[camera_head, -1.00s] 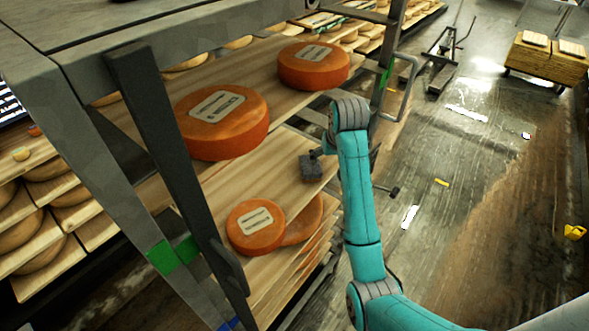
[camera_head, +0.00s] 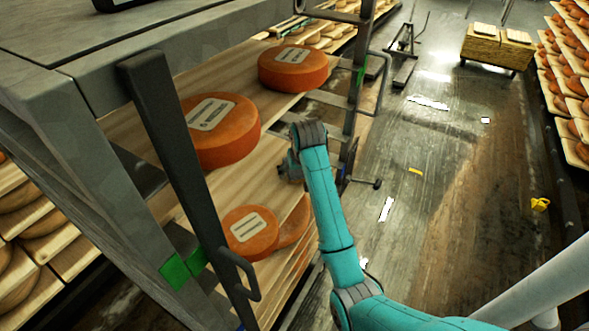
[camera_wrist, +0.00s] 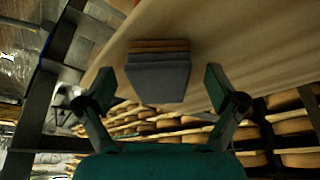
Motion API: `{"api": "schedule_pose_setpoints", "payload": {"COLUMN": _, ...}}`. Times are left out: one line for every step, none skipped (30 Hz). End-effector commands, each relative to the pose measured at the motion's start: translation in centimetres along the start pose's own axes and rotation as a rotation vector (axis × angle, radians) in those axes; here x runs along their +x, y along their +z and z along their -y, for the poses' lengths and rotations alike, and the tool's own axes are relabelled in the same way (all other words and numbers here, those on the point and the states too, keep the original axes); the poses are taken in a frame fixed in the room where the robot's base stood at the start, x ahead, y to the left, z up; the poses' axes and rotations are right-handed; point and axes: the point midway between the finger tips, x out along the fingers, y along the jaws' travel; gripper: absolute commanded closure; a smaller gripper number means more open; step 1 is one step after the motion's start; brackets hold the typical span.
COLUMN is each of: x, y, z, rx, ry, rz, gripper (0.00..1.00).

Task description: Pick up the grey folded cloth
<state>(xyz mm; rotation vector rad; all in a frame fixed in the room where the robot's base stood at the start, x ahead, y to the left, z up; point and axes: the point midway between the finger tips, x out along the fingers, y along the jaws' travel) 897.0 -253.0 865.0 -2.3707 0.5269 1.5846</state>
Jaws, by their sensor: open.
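The grey folded cloth (camera_wrist: 159,84) shows in the wrist view as a small, thick grey pad on a pale wooden board, with brown layered edges along its top side. My gripper (camera_wrist: 160,88) is open, one finger on each side of the cloth, with a gap on both sides. I cannot tell how far the fingertips are from the cloth in depth. In the head view my gripper (camera_head: 290,168) is at the middle shelf of the rack, and the end of my arm largely hides the cloth there.
Orange cheese wheels stand on the upper board (camera_head: 292,68) (camera_head: 222,130) and on the board below (camera_head: 250,232). The grey rack post (camera_head: 180,150) and side handle (camera_head: 380,85) stand close by.

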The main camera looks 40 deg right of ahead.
Motion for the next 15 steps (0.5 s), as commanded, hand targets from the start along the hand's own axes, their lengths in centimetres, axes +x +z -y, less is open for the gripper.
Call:
{"api": "schedule_pose_setpoints", "payload": {"x": 0.48, "y": 0.04, "z": -0.01, "rx": 0.0, "ry": 0.0, "rz": 0.002, "gripper": 0.06}}
{"api": "schedule_pose_setpoints", "payload": {"x": 0.68, "y": 0.04, "z": -0.01, "rx": 0.0, "ry": 0.0, "rz": 0.002, "gripper": 0.06}}
{"api": "schedule_pose_setpoints", "payload": {"x": 0.84, "y": 0.02, "z": -0.01, "rx": 0.0, "ry": 0.0, "rz": 0.001, "gripper": 0.06}}
{"api": "schedule_pose_setpoints", "payload": {"x": 0.91, "y": 0.0, "z": -0.01, "rx": 0.0, "ry": 0.0, "rz": 0.0, "gripper": 0.06}}
{"api": "schedule_pose_setpoints", "payload": {"x": 0.95, "y": -0.01, "z": -0.01, "rx": 0.0, "ry": 0.0, "rz": 0.0, "gripper": 0.06}}
{"api": "schedule_pose_setpoints", "payload": {"x": 0.96, "y": -0.02, "z": -0.01, "rx": 0.0, "ry": 0.0, "rz": -0.001, "gripper": 0.06}}
{"api": "schedule_pose_setpoints", "payload": {"x": 0.96, "y": -0.02, "z": -0.01, "rx": 0.0, "ry": 0.0, "rz": -0.001, "gripper": 0.06}}
{"api": "schedule_pose_setpoints", "payload": {"x": 0.95, "y": -0.02, "z": -0.01, "rx": 0.0, "ry": 0.0, "rz": -0.001, "gripper": 0.06}}
{"api": "schedule_pose_setpoints", "payload": {"x": 0.94, "y": -0.02, "z": -0.01, "rx": 0.0, "ry": 0.0, "rz": -0.001, "gripper": 0.06}}
{"api": "schedule_pose_setpoints", "payload": {"x": 0.94, "y": -0.02, "z": -0.01, "rx": 0.0, "ry": 0.0, "rz": -0.001, "gripper": 0.06}}
{"api": "schedule_pose_setpoints", "payload": {"x": 0.94, "y": -0.02, "z": 0.0, "rx": 0.0, "ry": 0.0, "rz": 0.0, "gripper": 0.11}}
{"api": "schedule_pose_setpoints", "payload": {"x": 0.93, "y": -0.02, "z": 0.0, "rx": 0.0, "ry": 0.0, "rz": 0.0, "gripper": 0.21}}
{"api": "schedule_pose_setpoints", "payload": {"x": 0.93, "y": -0.02, "z": 0.0, "rx": 0.0, "ry": 0.0, "rz": 0.0, "gripper": 0.29}}
{"api": "schedule_pose_setpoints", "payload": {"x": 0.93, "y": -0.02, "z": 0.0, "rx": 0.0, "ry": 0.0, "rz": 0.0, "gripper": 0.36}}
{"api": "schedule_pose_setpoints", "payload": {"x": 0.92, "y": -0.02, "z": 0.0, "rx": 0.0, "ry": 0.0, "rz": 0.0, "gripper": 0.46}}
